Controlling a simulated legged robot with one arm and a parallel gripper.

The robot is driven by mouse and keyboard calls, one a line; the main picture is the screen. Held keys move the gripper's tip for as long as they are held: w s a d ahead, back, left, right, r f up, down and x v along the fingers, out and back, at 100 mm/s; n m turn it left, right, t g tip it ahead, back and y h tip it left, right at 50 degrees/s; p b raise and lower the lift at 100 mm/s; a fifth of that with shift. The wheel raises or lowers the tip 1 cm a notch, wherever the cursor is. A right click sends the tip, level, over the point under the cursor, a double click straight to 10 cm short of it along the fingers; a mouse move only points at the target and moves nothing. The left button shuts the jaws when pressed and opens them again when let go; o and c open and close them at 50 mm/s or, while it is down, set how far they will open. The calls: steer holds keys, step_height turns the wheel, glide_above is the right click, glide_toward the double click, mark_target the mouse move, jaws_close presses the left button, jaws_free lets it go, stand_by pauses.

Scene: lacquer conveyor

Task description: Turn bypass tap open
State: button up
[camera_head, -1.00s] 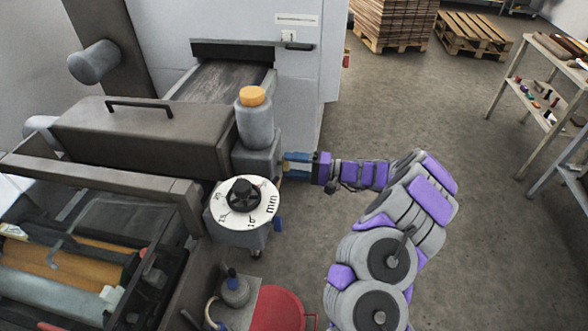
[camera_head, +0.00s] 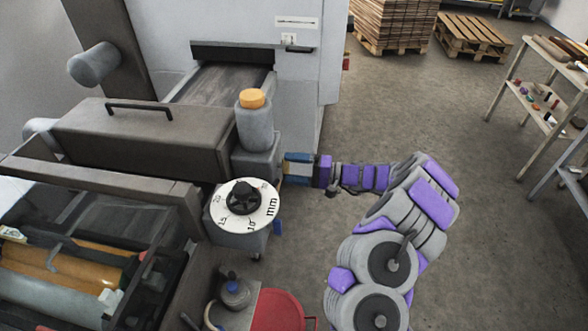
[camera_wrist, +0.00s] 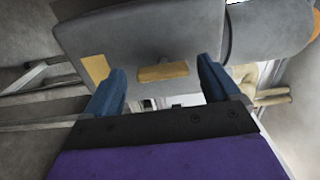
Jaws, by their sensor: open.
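In the wrist view, a short brass-coloured bar (camera_wrist: 163,72), which looks like the tap's handle, sits on the face of a grey block (camera_wrist: 150,38). My gripper (camera_wrist: 162,82) is open, with one blue finger on each side of the bar and visible space between. I cannot tell if the fingertips touch the block. In the head view, my gripper (camera_head: 287,168) reaches in from the right to the side of the grey housing (camera_head: 257,160) under an orange-capped bottle (camera_head: 253,120). The bar is not clearly visible there.
A round white mm dial with a black knob (camera_head: 243,197) stands just in front of my gripper. A red round-topped object (camera_head: 278,312) is at the lower middle. Dark roller machinery (camera_head: 100,185) fills the left. The floor (camera_head: 430,110) to the right is clear up to a shelf (camera_head: 545,95).

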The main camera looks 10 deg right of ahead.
steer(key=p+v, duration=0.3)
steer(key=v, duration=1.4)
steer(key=shift+d+f, duration=0.1)
